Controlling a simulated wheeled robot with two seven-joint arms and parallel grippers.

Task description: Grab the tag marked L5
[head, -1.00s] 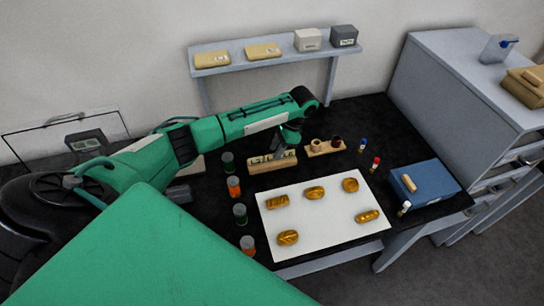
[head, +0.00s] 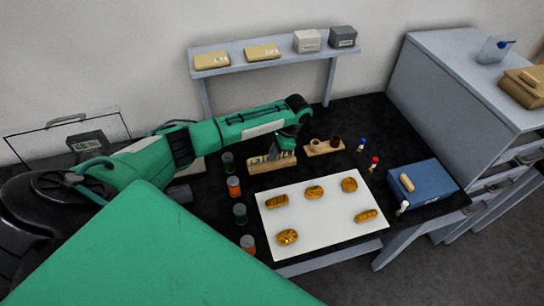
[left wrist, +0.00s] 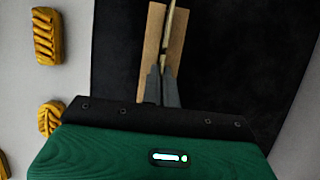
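A wooden rack (head: 272,166) stands behind the white board, with a row of pale tags (head: 266,158) carrying dark marks; the marks are too small to read. My left gripper (head: 284,150) points down at the right part of this row and hides some of it. In the left wrist view, the rack (left wrist: 153,30) lies under the left gripper (left wrist: 163,72). Its two grey fingers are close together at the edge of a thin tag (left wrist: 170,20) seen from above. I cannot tell if they press on it. My right gripper is not in view.
A white board (head: 315,240) with several golden pieces lies in front. Several small jars (head: 234,187) stand to its left. A wooden holder (head: 324,148) is right of the rack, and a blue box (head: 425,185) is farther right. A shelf (head: 270,58) is behind.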

